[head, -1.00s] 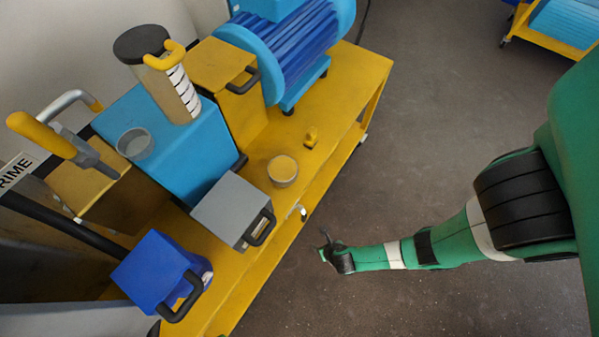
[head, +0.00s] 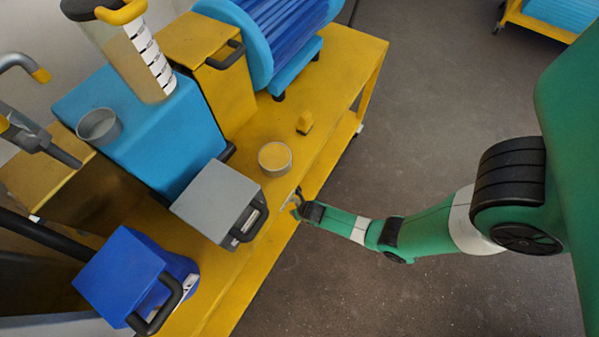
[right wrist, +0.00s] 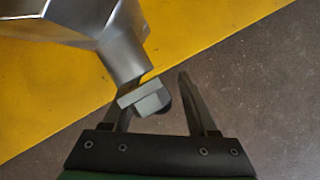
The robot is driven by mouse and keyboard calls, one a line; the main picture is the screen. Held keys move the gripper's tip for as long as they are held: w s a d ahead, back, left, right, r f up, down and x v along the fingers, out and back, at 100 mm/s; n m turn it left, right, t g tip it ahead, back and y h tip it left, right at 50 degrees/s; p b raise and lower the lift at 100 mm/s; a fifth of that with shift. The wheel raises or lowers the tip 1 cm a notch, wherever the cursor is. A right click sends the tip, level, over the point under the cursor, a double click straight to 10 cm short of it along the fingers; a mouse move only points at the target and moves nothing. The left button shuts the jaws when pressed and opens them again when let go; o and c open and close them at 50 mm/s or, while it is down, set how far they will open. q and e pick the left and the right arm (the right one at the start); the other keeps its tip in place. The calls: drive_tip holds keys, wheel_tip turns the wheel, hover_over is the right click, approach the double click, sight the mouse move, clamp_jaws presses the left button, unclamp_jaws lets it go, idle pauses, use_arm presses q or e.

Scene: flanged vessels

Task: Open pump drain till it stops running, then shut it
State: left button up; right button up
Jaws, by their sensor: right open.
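The pump drain (right wrist: 148,100) shows in the right wrist view as a grey metal spout with a blocky end, coming off a larger faceted metal body. My right gripper (right wrist: 160,88) is open, with the drain's blocky end between its fingers, nearer the left finger. The left finger is partly hidden behind the drain, and I cannot tell whether they touch. In the head view my right gripper (head: 296,203) is at the front edge of the yellow bench, beside the small drain, which is mostly hidden there. I cannot see any liquid running. My left gripper is not in view.
A blue tank (head: 140,130) bears a clear cylinder (head: 135,55). Floor (head: 400,130) beside it is clear.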

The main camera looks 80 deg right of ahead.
drive_tip(key=shift+w+f, duration=0.1)
drive_tip(key=shift+w, duration=0.05)
clamp_jaws()
idle(1.4)
